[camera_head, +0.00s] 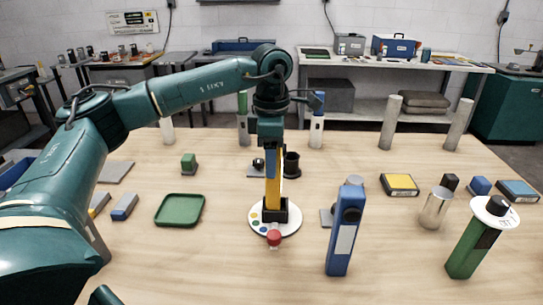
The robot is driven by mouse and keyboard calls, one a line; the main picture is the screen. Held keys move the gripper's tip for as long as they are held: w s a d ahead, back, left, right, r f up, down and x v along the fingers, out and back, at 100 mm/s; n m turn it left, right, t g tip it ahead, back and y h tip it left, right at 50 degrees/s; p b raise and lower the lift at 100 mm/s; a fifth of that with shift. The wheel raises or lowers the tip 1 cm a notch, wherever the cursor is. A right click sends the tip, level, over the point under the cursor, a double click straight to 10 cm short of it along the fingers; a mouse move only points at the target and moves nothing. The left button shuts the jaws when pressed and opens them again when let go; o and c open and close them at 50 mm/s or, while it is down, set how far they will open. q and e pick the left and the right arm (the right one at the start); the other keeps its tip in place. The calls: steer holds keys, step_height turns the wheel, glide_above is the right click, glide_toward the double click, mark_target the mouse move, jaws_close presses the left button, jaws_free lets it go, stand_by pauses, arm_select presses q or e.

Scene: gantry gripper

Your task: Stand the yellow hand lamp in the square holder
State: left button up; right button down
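The yellow hand lamp (273,177) is upright in the middle of the table. My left gripper (271,142) points down and is shut on its upper part, hiding the lamp's top. The lamp's lower end meets the black square holder (282,213), which stands on a white round plate (291,222) with coloured dots. The lower end is hidden by the holder's front wall, so I cannot tell how deep it sits. My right gripper is not in view.
A red-topped piece (274,238) stands at the plate's front edge. A blue upright lamp-like object (344,233) is close on the right, a green one with a white disc (472,247) farther right. A green tray (180,210) lies left. A black cup (292,165) stands behind.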

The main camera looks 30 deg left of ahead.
arm_select(q)
steer(key=shift+o, duration=0.7)
steer(key=shift+r, duration=0.1)
step_height(320, 180, up, 12)
steer(key=shift+r+p, duration=0.1)
steer(key=shift+p, duration=0.4)
